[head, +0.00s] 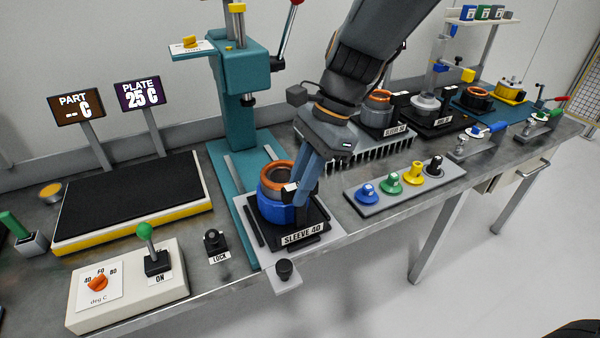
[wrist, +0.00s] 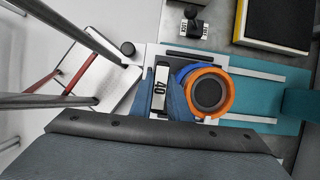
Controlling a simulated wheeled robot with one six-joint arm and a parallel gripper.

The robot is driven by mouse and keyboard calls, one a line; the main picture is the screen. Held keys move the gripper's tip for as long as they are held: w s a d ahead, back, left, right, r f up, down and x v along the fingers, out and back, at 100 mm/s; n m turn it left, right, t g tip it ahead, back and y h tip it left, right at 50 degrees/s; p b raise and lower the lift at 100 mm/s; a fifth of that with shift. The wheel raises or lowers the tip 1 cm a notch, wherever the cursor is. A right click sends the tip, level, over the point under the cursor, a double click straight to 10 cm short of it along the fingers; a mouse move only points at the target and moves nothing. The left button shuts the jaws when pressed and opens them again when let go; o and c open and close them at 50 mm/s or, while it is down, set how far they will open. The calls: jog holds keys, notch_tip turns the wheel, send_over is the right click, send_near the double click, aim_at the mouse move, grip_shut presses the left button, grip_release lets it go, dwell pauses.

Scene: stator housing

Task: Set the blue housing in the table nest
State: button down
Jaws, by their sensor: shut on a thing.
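The blue housing (head: 272,211) stands upright at the press, over the black nest labelled SLEEVE 40 (head: 321,222). A copper-orange ring (head: 276,170) shows at its top. My gripper (head: 296,196) reaches down from above and is shut on the housing's right side in the head view.
The teal press column (head: 232,110) stands close behind. A black-topped plate (head: 130,205) and control box (head: 128,285) lie left. A grey tray of coloured knobs (head: 405,187) lies right. Other labelled stations with copper-wound parts (head: 379,105) stand farther right.

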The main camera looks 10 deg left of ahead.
dwell(0.3)
jog(key=c, duration=1.7)
grip_release()
jog(key=shift+f, duration=0.1)
jog(key=b+v, duration=0.1)
jog(key=v, duration=1.1)
jog(key=s+d+f+n+t+h, duration=0.1)
jog(key=d+f+n, duration=0.3)
jog(key=d+f, duration=0.2)
jog(key=s+d+f+n+t+h, duration=0.1)
jog(key=s+d+f+n, duration=0.1)
jog(key=d+f, duration=0.4)
jog(key=s+d+f+n+t+h, duration=0.1)
jog(key=d+f+n, duration=0.4)
jog(key=d, duration=0.3)
jog(key=shift+s+d+f+n+h, duration=0.25)
jog(key=shift+s+f+n+h, duration=0.1)
jog(key=shift+f+h, duration=0.1)
